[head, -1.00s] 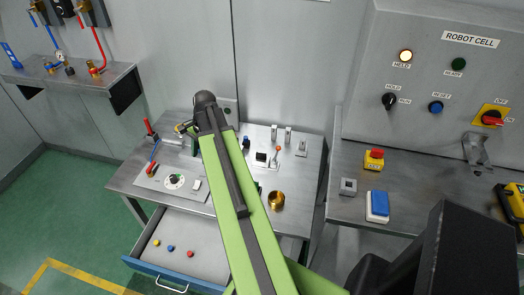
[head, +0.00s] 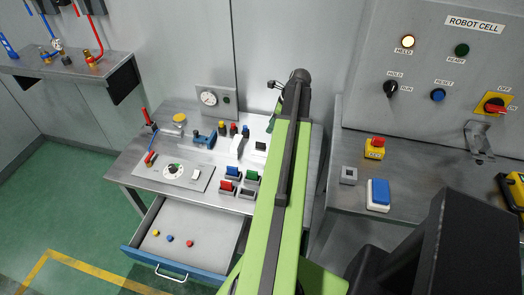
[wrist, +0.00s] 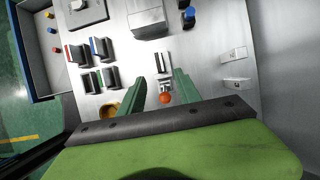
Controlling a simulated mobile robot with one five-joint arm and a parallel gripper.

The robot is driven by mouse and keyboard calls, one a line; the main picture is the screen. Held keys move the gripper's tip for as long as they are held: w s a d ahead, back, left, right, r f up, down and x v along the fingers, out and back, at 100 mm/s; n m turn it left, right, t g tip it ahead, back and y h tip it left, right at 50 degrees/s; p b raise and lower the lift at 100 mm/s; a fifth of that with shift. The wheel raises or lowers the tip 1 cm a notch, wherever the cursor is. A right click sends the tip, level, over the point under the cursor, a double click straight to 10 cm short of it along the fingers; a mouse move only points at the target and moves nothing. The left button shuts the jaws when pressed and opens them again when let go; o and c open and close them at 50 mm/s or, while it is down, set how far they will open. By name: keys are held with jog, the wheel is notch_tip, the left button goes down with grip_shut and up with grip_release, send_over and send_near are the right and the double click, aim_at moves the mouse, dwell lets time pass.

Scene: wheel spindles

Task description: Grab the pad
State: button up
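No part is marked as the pad. The blue-topped white block (head: 378,194) on the right bench has a flat, pad-like top. A pale curved piece (head: 237,149) stands on the left bench; I cannot tell which of these is meant. My gripper (wrist: 159,78) is open and empty in the wrist view, its two green fingers apart over the left bench. A lever with an orange ball knob (wrist: 166,98) shows between the fingers, lower down. In the head view my arm mostly hides the gripper and the bench part below it.
The left bench (head: 130,172) carries clamps, red, blue and green blocks (head: 228,187) and a gauge (head: 208,98). A drawer (head: 160,215) with small knobs stands open below. An emergency stop (head: 375,148) and a grey box (head: 349,175) sit on the right bench. A brass cup (wrist: 108,108) shows in the wrist view.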

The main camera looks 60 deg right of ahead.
jog(key=b, duration=0.5)
send_over(261, 142)
jog(key=s, duration=0.2)
jog(key=f, duration=0.4)
jog(key=d+f, duration=0.1)
jog(key=f, duration=0.1)
jog(key=shift+s+f, duration=0.1)
jog(key=shift+s, duration=0.05)
jog(key=shift+f, duration=0.1)
jog(key=shift+w+a, duration=0.1)
jog(key=shift+w, duration=0.1)
jog(key=b+x, duration=0.4)
jog(key=x, duration=0.1)
jog(key=shift+s+f, duration=0.1)
jog(key=shift+c, duration=0.3)
grip_shut()
